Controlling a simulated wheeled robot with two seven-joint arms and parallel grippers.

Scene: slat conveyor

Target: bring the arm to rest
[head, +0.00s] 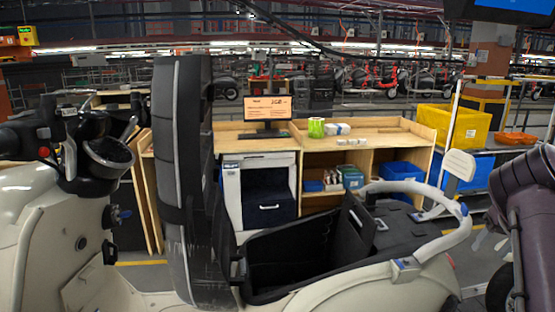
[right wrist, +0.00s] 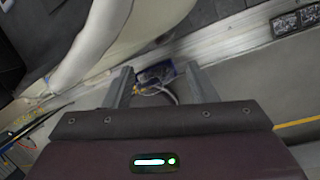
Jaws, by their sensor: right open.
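My right arm (head: 525,215) is dark purple and comes in at the right edge of the head view. Its gripper (head: 486,241) is small there, beside the rear of a cream scooter (head: 345,291). In the right wrist view the two grey fingers of the gripper (right wrist: 158,84) stand wide apart. Nothing is held between them. Beyond them lie a small blue object and a pale cable, apart from the fingers as far as I can tell. My left gripper is not in view.
The scooter's black seat (head: 185,190) stands upright, with the open storage bin (head: 292,262) behind it. A white grab rail (head: 458,222) curves close to my right gripper. A wooden workbench (head: 375,132) and a yellow crate (head: 466,128) stand farther back.

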